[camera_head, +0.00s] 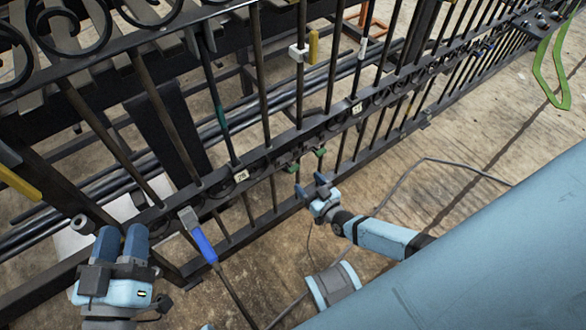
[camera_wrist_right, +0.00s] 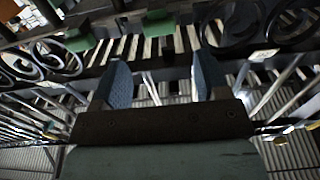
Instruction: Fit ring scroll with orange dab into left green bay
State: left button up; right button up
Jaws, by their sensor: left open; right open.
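I cannot pick out a ring scroll with an orange dab for certain. In the right wrist view a dark scroll (camera_wrist_right: 42,60) with a brownish tint lies at the left, and other scrolls lie at the upper right. Two green blocks sit on the gate's middle rail, the left one (camera_head: 293,168) and the right one (camera_head: 320,152). The left block (camera_wrist_right: 78,40) also shows in the wrist view. My right gripper (camera_head: 311,187) is open and empty, just below and in front of the green blocks. My left gripper (camera_head: 122,238) is open at the lower left, apart from the rail.
Number tags, such as one tag (camera_head: 241,175), sit on the middle rail. Vertical bars fill the gate. A grey cable (camera_head: 440,162) lies on the floor. Large scrolls (camera_head: 70,30) line the top left.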

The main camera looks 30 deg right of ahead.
aim_at(294, 167)
jog(key=w, duration=0.2)
jog(key=w+b, duration=0.1)
jog(key=w, duration=0.1)
jog(key=w+a, duration=0.1)
jog(key=w, duration=0.1)
jog(key=shift+w+f+b, duration=0.1)
jog(key=shift+w+b, duration=0.1)
jog(key=shift+b, duration=0.1)
pick_arm(q)
jog(key=shift+d+r+h, duration=0.35)
jog(key=shift+h, duration=0.05)
pick_arm(e)
jog(key=shift+w, duration=0.7)
jog(key=shift+c, duration=0.5)
grip_shut()
pick_arm(q)
jog(key=a+f+y+p, duration=0.1)
jog(key=f+p, duration=0.1)
jog(key=shift+w+a+p, duration=0.1)
jog(key=shift+p, duration=0.2)
pick_arm(e)
jog(key=s, duration=0.5)
jog(key=shift+s+d, duration=0.15)
jog(key=shift+d, duration=0.15)
